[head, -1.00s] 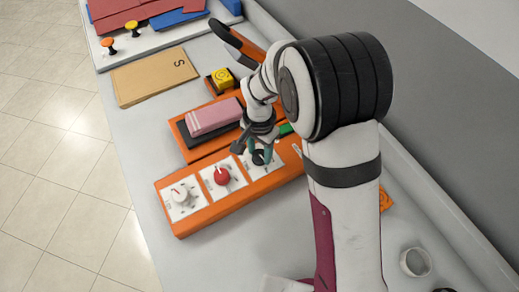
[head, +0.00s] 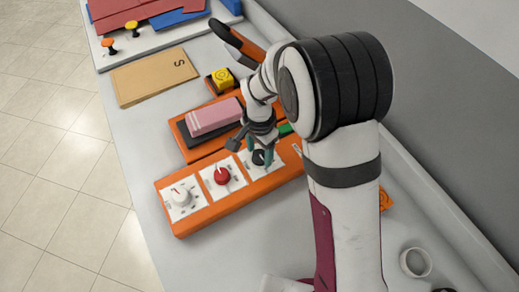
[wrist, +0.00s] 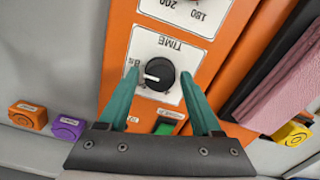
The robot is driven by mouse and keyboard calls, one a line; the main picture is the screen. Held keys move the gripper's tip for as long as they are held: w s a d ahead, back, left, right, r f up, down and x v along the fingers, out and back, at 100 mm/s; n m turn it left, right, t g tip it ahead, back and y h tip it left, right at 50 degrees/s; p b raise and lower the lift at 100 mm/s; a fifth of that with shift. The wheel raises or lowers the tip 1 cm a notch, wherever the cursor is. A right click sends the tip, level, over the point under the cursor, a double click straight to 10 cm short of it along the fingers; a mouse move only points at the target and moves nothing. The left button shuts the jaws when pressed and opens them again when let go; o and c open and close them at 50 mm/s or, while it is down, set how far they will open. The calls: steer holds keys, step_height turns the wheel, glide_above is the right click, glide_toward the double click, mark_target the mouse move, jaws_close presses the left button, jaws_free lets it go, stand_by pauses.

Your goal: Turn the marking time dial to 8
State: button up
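The time dial is a black round knob (wrist: 159,74) on a white plate marked TIME, which appears upside down in the wrist view. Its white pointer line points left in that view, near a small printed label partly beside the left finger. In the head view the black knob (head: 260,157) is the rightmost of three dials on the orange panel (head: 222,208). My gripper (wrist: 160,78) has its two green fingers apart, one on each side of the knob, with white plate showing between them and it. In the head view my gripper (head: 256,152) is at this dial.
A red dial (head: 222,175) and a white dial (head: 181,197) sit left of it on the panel. A green button (wrist: 164,128) is near the fingers. A pink block (head: 214,117) lies behind. Orange (wrist: 28,115) and purple (wrist: 68,127) blocks stand to one side.

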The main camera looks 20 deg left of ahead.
mark_target(260, 155)
steer(key=shift+o, duration=0.6)
step_height(260, 155, up, 16)
steer(key=shift+f, duration=0.1)
steer(key=s+d+r+y, duration=0.1)
steer(key=s+d+r, duration=0.2)
steer(key=s+d, duration=0.75)
steer(key=s+d+f, duration=0.3)
steer(key=s+d, duration=0.3)
steer(key=s, duration=0.4)
steer(key=shift+d+n+y, duration=0.15)
steer(key=shift+n+y, duration=0.15)
steer(key=shift+y, duration=0.1)
